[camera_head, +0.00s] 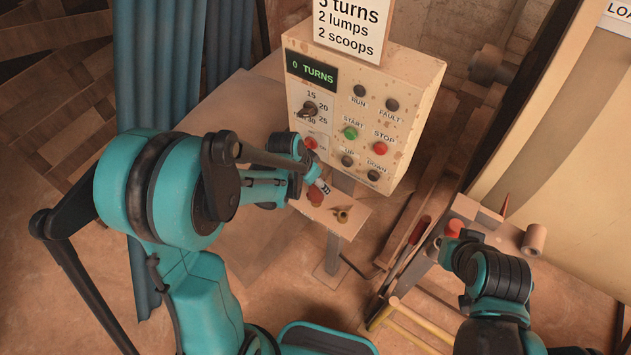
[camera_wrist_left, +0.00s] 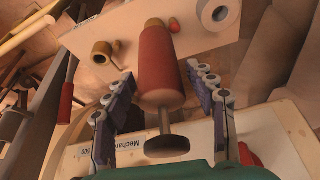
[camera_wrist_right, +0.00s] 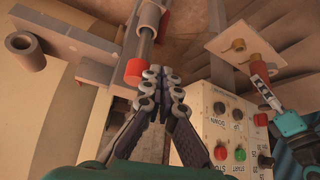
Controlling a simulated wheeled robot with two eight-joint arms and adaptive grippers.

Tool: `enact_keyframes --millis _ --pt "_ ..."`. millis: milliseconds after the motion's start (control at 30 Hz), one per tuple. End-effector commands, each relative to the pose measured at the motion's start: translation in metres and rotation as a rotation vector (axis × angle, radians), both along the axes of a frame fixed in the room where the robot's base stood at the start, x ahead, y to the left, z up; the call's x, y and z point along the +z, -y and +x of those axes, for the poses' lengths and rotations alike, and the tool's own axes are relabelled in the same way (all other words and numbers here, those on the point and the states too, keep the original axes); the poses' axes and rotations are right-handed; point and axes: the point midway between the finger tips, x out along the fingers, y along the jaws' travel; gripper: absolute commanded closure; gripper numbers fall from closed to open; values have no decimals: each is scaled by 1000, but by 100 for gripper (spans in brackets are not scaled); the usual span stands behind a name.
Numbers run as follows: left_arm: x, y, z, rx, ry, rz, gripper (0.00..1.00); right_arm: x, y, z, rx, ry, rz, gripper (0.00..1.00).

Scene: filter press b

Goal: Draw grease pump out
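The grease pump (camera_wrist_left: 165,62), a red cylinder with a rod and dark round knob, stands on a small shelf (camera_head: 352,217). In the head view its red body (camera_head: 315,194) is partly hidden by my left gripper (camera_head: 320,186). In the left wrist view, my left gripper (camera_wrist_left: 163,105) is open, one finger on each side of the pump's knob end, with gaps visible. The pump also shows in the right wrist view (camera_wrist_right: 257,60). My right gripper (camera_wrist_right: 163,82) looks shut and empty, its fingertips together beside a red-ended rod (camera_wrist_right: 135,71) on the right-hand machine.
A brass fitting (camera_head: 342,214) lies on the shelf near the pump. A control box (camera_head: 405,85) with buttons and a "0 TURNS" display stands just behind it. A bracket with a tan cylinder (camera_head: 534,239) is at the right. A yellow rail (camera_head: 410,338) lies low in front.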

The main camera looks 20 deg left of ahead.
Motion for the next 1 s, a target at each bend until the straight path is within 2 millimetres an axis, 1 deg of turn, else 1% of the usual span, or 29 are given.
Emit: enact_keyframes --millis 33,67,100,167,200,433,1000 --pt "0 0 0 0 0 0 64 0 0 0 0 0 0 100" --pt "0 0 0 0 0 0 72 0 0 0 0 0 0 100" --pt "0 0 0 0 0 0 83 0 0 0 0 0 0 100" --pt "0 0 0 0 0 0 98 0 0 0 0 0 0 100" --pt "0 0 0 0 0 0 100 0 0 0 0 0 0 100" --pt "4 0 0 0 0 0 100 3 0 0 0 0 0 100" --pt "28 0 0 0 0 0 100 21 0 0 0 0 0 100"
